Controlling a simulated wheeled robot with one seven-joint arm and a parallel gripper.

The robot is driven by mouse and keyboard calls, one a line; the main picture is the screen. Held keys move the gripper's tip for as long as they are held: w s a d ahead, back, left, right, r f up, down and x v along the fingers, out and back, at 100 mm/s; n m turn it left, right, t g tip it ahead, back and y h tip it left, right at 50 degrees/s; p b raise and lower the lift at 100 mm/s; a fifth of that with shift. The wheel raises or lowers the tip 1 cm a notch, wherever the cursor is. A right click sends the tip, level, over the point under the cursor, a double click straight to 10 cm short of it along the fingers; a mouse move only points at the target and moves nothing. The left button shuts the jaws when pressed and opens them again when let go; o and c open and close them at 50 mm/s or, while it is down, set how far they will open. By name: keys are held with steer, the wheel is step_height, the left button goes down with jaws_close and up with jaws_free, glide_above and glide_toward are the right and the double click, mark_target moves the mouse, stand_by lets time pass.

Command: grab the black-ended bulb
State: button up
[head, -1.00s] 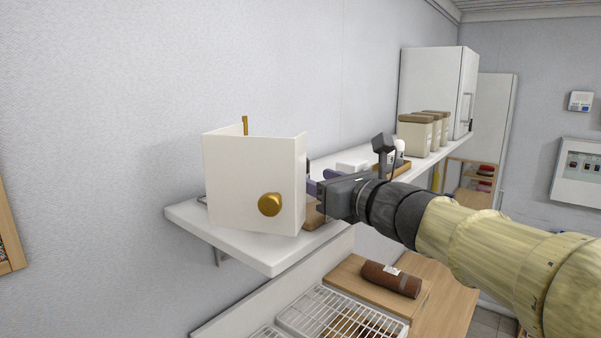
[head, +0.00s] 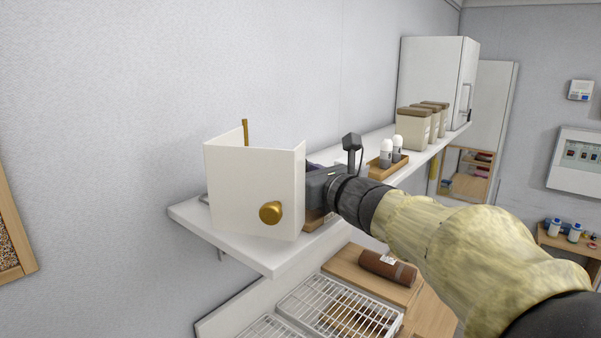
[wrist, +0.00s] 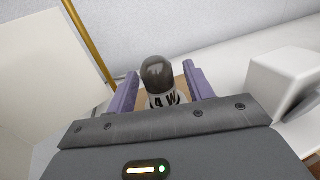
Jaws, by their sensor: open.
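The black-ended bulb (wrist: 158,78) shows in the wrist view with a dark, glossy rounded end and a pale, lettered lower part. It stands between the two purple fingers of my gripper (wrist: 162,72), with a visible gap on either side. My gripper is open. In the head view my gripper's dark body (head: 325,185) reaches in behind a white folded panel (head: 240,190) with a brass knob. The panel hides the fingertips and the bulb there.
The panel stands on a white wall shelf (head: 265,258). A white box-like object (wrist: 285,82) is right of the fingers. Further along are a wooden tray (head: 385,172) with two white-topped bulbs and several lidded canisters (head: 413,128). Below are a wire rack (head: 340,310) and a brown roll (head: 387,268).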

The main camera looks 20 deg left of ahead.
stand_by(0.5)
steer(key=c, duration=1.1)
steer(key=shift+o, duration=0.2)
steer(key=shift+r, duration=0.1)
step_height(320, 180, up, 18)
steer(key=p, duration=0.2)
